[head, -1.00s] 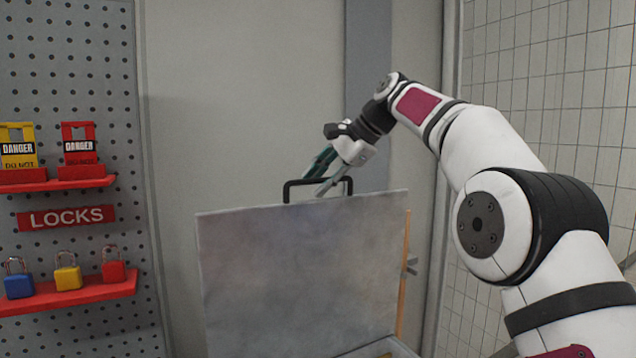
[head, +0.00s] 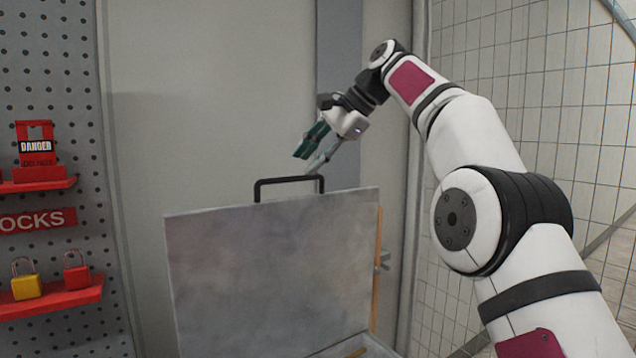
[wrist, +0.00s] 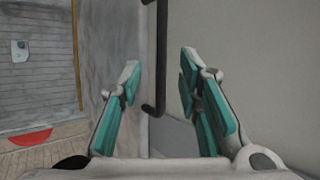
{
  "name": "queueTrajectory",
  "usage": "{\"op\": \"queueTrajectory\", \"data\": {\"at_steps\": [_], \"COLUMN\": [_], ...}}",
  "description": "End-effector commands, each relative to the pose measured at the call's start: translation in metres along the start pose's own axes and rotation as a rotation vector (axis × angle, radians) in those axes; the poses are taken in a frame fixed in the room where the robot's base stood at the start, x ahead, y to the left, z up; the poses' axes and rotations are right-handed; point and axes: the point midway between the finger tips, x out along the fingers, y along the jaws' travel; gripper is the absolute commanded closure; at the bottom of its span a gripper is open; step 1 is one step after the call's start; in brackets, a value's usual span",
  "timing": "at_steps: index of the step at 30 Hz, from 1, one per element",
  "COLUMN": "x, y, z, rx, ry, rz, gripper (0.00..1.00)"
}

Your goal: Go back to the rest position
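My gripper (head: 312,156) is raised at the end of my bent arm, a little above the black handle (head: 289,184) on the top edge of a grey panel (head: 275,270). In the wrist view my gripper (wrist: 160,90) shows two teal-padded fingers spread wide with nothing held between them. The handle (wrist: 152,55) shows as a dark bar beyond the gap, apart from the fingers. The panel stands upright, like a raised lid, and its lower part runs out of the head view.
A pegboard (head: 60,90) on the left holds a red danger lockout (head: 36,148) and a shelf (head: 60,296) with a yellow and a red padlock. A wire mesh fence (head: 530,60) stands at the right. Free air lies above the panel before the grey wall.

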Motion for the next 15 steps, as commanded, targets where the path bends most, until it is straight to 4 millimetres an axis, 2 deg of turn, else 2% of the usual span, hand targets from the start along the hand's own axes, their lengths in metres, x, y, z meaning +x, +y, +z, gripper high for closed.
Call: {"op": "queueTrajectory", "data": {"at_steps": [5, 8, 15], "x": [-0.024, -0.040, -0.078], "y": [0.012, 0.028, 0.085], "z": [0.009, 0.016, 0.029], "rx": [-0.073, -0.136, -0.287], "ry": [0.065, 0.117, 0.236], "rz": [0.028, 0.058, 0.141], "gripper": [0.69, 0.69, 0.69]}}
